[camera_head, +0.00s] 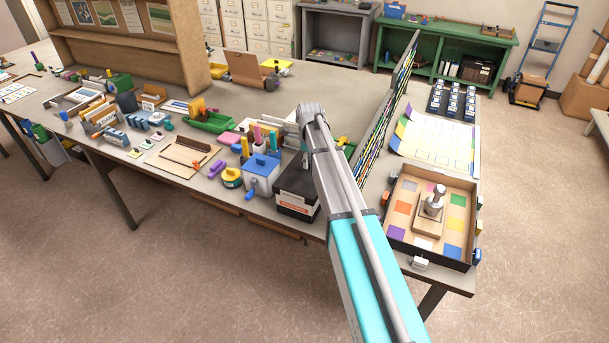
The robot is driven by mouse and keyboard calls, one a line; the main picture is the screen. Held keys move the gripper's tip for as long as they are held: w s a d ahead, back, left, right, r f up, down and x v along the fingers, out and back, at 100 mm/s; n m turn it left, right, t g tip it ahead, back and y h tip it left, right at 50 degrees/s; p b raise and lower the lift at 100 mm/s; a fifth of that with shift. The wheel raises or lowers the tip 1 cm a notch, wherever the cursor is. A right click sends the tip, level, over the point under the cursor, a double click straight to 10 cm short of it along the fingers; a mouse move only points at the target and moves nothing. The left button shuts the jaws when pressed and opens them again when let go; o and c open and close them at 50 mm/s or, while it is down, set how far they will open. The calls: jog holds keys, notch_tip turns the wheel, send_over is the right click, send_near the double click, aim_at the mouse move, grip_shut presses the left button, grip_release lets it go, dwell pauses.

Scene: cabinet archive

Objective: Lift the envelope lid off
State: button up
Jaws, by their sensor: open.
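I cannot tell for certain which thing is the envelope lid. A blue box with a knobbed lid (263,163) stands near the front edge of the long table, the lid seated on its top. Just right of it is a black box (295,196) with a white and orange label, partly covered by my arm. My arm reaches from the lower right up over the table, its far end above the area behind these boxes. My gripper cannot be made out; the arm hides that spot.
A yellow round container (232,178) and a green tray (210,121) lie left of the boxes. A tall colourful divider (385,113) stands right of my arm. A shallow box with coloured squares (398,212) sits at the right end. Bare tabletop (265,100) shows behind the clutter.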

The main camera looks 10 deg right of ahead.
jog(key=shift+f+b, duration=0.65)
jog(key=shift+f, duration=0.25)
grip_shut()
